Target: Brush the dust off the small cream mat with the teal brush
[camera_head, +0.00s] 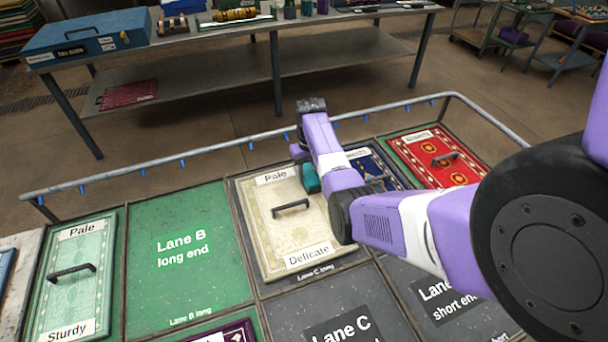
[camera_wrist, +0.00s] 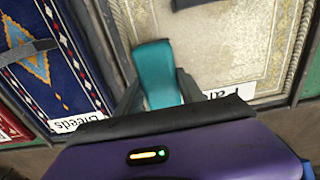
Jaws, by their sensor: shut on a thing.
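The small cream mat (camera_head: 262,225) lies flat in a dark-framed bay, with "Pale" and "Delicate" labels and a dark handle (camera_head: 290,208) across its middle. It also shows in the wrist view (camera_wrist: 230,45). The teal brush (camera_head: 310,180) is at the mat's far right edge, partly hidden by my arm. In the wrist view my gripper (camera_wrist: 158,88) is shut on the teal brush (camera_wrist: 156,62), one finger on each side. The brush's lower end is over or near the mat's corner by the "Pale" label. I cannot tell whether it touches the mat. No dust stands out clearly.
A blue patterned mat (camera_wrist: 50,60) lies right of the cream mat, then a red mat (camera_head: 462,172). Green Lane B (camera_head: 185,275) is bare on the left; a pale green mat (camera_head: 75,285) lies beyond it. A metal rail (camera_head: 230,145) runs behind the bays.

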